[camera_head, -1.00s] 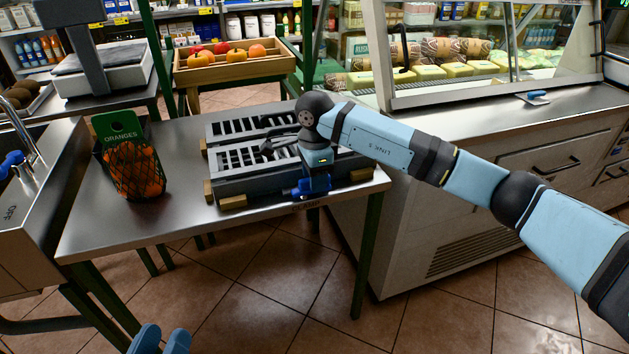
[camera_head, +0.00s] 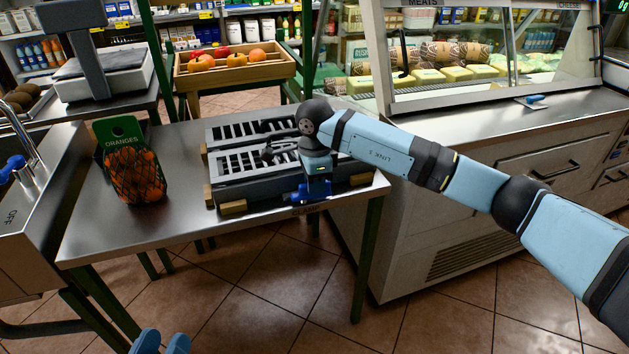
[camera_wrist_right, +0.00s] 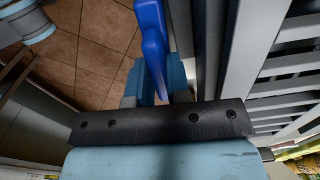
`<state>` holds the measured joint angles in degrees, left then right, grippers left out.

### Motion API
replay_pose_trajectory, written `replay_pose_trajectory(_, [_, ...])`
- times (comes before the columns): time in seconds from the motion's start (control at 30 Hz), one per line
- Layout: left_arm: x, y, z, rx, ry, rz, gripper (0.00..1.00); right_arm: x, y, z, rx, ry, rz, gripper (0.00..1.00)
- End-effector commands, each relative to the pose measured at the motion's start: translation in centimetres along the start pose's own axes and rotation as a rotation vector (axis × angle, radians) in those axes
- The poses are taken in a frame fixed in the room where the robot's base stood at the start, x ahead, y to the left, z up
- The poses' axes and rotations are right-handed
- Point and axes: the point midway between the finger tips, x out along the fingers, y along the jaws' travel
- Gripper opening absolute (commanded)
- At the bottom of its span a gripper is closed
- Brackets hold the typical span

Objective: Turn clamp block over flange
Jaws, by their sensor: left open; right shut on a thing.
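The blue clamp block (camera_head: 298,196) sits at the front side of a grey slatted unit on the metal table, above a partly hidden label at the table's front edge. My right gripper (camera_head: 316,180) points down over it and is shut on it. In the right wrist view the blue piece (camera_wrist_right: 152,38) runs between the light-blue fingertips (camera_wrist_right: 155,80), beside grey slats. I cannot make out the flange separately or tell whether the block overlaps it. My left gripper (camera_head: 160,342) is open and empty at the bottom edge, low in front of the table.
The slatted grey unit (camera_head: 235,192) has wooden blocks at its corners. A net bag of oranges (camera_head: 136,175) stands left on the table (camera_head: 110,237). A sink is at the left, a glass-fronted counter (camera_head: 480,130) at the right. The table's front left is clear.

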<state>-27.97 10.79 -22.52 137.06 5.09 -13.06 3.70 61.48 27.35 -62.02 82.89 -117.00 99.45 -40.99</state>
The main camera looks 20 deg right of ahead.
Motion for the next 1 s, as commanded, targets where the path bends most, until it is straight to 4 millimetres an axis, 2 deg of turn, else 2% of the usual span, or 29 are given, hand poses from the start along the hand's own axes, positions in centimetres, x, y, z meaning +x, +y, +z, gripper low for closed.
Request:
replay_pose_trajectory(0.17, [-0.2, -0.8, 0.6, 0.013, -0.065, -0.032, 0.43, -0.3, 0.3, 0.0, 0.114, 0.001, 0.001, 0.00])
replay_pose_trajectory(0.23, [-0.8, -1.4, 2.6, 0.010, -0.137, -0.058, 0.43, -0.3, 0.5, 0.0, 0.173, 0.001, 0.001, 0.00])
replay_pose_trajectory(0.8, [-4.3, -4.2, 8.0, 0.045, -0.460, -0.159, 0.43, -0.3, 1.8, 0.7, 0.713, 0.001, 0.001, 0.00])
replay_pose_trajectory(0.9, [-5.2, -4.5, 8.8, 0.048, -0.513, -0.173, 0.43, -0.3, 1.9, 0.8, 0.808, 0.001, 0.002, 0.00])
replay_pose_trajectory(1.0, [-5.1, -4.6, 8.6, 0.053, -0.517, -0.175, 0.43, -0.2, 2.1, 1.0, 0.903, 0.001, 0.001, 0.00])
